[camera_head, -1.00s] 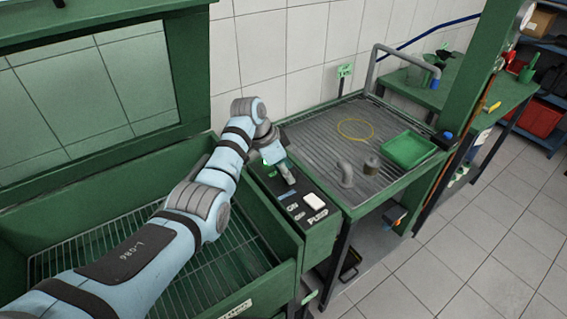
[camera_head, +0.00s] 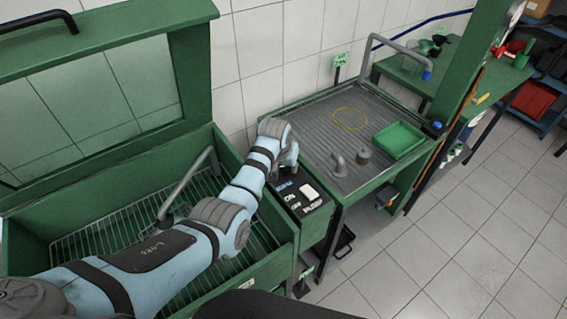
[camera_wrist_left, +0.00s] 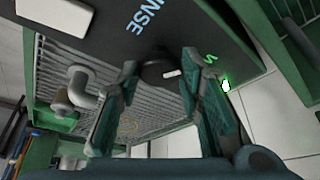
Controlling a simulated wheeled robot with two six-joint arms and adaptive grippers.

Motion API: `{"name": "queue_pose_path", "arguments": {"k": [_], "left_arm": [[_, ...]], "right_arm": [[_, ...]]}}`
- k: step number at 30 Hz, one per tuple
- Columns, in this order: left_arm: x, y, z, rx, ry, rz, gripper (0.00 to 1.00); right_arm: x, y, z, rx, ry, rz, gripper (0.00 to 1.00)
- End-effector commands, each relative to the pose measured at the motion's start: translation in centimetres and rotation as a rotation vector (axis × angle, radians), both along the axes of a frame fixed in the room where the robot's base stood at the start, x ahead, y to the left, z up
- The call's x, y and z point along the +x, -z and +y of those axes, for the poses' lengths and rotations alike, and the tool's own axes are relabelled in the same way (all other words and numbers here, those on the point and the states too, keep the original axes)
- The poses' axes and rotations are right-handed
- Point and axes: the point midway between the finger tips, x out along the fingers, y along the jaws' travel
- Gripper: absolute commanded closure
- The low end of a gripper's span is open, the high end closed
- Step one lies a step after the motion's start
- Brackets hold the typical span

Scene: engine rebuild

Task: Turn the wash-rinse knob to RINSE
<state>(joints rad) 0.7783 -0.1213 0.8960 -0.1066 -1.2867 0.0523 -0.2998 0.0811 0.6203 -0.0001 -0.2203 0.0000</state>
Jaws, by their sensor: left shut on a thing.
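The black wash-rinse knob (camera_wrist_left: 158,68) shows in the left wrist view, with a short white mark pointing to the right side of the picture. My left gripper (camera_wrist_left: 161,74) has its two fingers on either side of the knob and is shut on it. In the head view my left arm reaches the panel (camera_head: 318,212), and the knob is hidden behind the wrist. My right gripper is not in view.
A white switch (camera_head: 309,191) sits on the panel close to the wrist. The open green washer (camera_head: 275,240) lies below my left arm.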

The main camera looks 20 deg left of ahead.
Motion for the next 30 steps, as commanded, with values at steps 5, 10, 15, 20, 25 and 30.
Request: {"name": "queue_pose_path", "arguments": {"k": [5,10,15,20,25,30], "left_arm": [[0.0,0.1,-0.3,-0.002,-0.161,0.000,0.94],[0.1,0.2,-0.4,-0.001,-0.321,0.000,0.94],[0.2,0.3,-0.5,-0.001,-0.482,-0.002,0.94],[0.3,0.4,-0.4,-0.001,-0.618,-0.003,0.94],[0.4,0.5,-0.5,-0.001,-0.736,-0.004,0.94],[0.4,0.3,-0.5,-0.002,-0.817,-0.005,0.94]], "right_arm": [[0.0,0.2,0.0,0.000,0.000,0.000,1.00],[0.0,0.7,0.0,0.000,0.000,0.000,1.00],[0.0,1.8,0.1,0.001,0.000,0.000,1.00],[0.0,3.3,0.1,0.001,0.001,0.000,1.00],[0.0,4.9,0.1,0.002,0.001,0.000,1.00],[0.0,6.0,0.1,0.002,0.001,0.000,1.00]]}}
